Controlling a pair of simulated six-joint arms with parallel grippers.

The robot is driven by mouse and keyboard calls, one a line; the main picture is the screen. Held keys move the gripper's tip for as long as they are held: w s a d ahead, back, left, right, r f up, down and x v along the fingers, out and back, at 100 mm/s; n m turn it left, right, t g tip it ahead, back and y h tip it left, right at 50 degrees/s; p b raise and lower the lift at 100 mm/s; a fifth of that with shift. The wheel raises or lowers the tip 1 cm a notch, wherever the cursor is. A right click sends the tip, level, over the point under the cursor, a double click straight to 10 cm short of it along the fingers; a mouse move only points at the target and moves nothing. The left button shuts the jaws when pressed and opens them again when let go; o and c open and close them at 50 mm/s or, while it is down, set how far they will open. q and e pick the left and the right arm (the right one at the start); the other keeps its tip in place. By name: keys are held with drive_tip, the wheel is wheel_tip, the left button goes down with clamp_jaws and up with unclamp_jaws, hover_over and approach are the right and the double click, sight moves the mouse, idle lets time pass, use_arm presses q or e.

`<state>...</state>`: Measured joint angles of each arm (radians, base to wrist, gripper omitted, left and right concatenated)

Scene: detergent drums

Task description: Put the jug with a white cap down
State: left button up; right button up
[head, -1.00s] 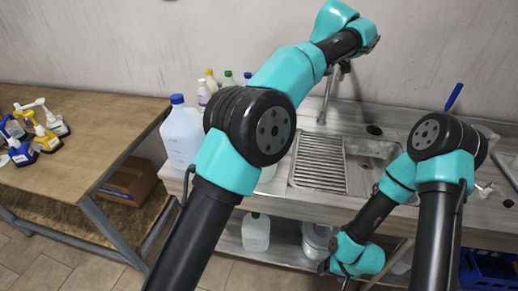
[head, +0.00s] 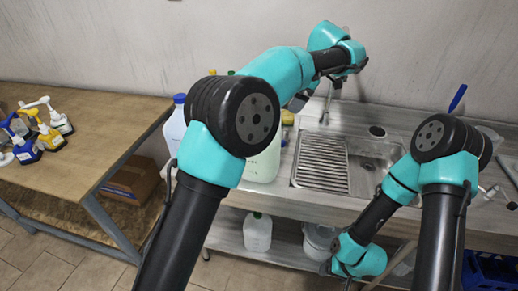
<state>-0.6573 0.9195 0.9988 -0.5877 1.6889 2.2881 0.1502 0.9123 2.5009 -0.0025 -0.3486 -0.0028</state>
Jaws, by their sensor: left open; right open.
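A blue-capped jug (head: 175,128) stands at the counter's left end. The sink's ribbed drainer (head: 321,163) and a tap (head: 326,104) are to the right. A white bucket (head: 318,240) sits on the lower shelf.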

use_arm(q)
drive_tip(key=x, duration=0.6)
drive_tip(key=shift+f, duration=0.4)
drive_tip(key=shift+a, duration=0.15)
drive_tip(key=shift+d+x, duration=0.15)
drive_tip(key=shift+x, duration=1.15)
drive_tip(key=shift+d+x, duration=0.15)
drive_tip(key=shift+x, duration=1.15)
drive_tip(key=shift+s+f, duration=0.1)
drive_tip(key=shift+s, duration=0.05)
clamp_jaws()
